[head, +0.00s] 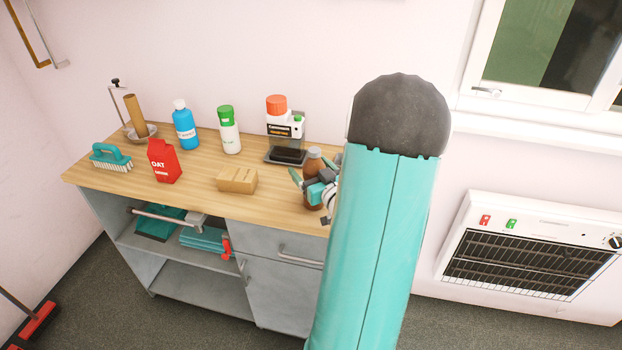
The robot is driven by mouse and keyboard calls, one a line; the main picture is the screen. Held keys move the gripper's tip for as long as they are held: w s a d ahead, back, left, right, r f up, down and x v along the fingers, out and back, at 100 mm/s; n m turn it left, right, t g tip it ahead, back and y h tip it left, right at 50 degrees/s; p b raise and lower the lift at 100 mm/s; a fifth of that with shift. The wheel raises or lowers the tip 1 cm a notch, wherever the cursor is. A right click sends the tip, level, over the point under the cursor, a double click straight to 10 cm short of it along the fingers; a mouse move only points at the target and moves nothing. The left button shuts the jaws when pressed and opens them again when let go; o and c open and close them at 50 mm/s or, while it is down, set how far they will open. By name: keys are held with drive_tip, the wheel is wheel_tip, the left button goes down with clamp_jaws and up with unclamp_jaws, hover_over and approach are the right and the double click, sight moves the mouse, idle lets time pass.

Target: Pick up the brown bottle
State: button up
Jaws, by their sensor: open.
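The brown bottle (313,163) stands upright at the right end of the wooden counter (206,200), partly hidden behind my gripper and arm. My gripper (304,182) is open at the bottle, with one teal finger to its left and a teal part in front of its body. My large teal arm link covers what lies right of the bottle. I cannot tell whether the fingers touch the bottle.
A small cardboard box (237,180) lies left of the bottle. Behind stand an orange-capped container (278,119) on a dark tray (288,157), a green-capped white bottle (229,131) and a blue bottle (184,128). A red bag (163,162) and teal brush (111,158) are further left.

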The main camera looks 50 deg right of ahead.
drive_tip(key=shift+w+f, duration=0.1)
drive_tip(key=shift+w, duration=0.15)
drive_tip(key=shift+s, duration=0.2)
drive_tip(key=shift+c, duration=0.9)
drive_tip(key=shift+w, duration=0.1)
drive_tip(key=c, duration=0.7)
drive_tip(key=shift+c, duration=0.9)
drive_tip(key=shift+r, duration=0.2)
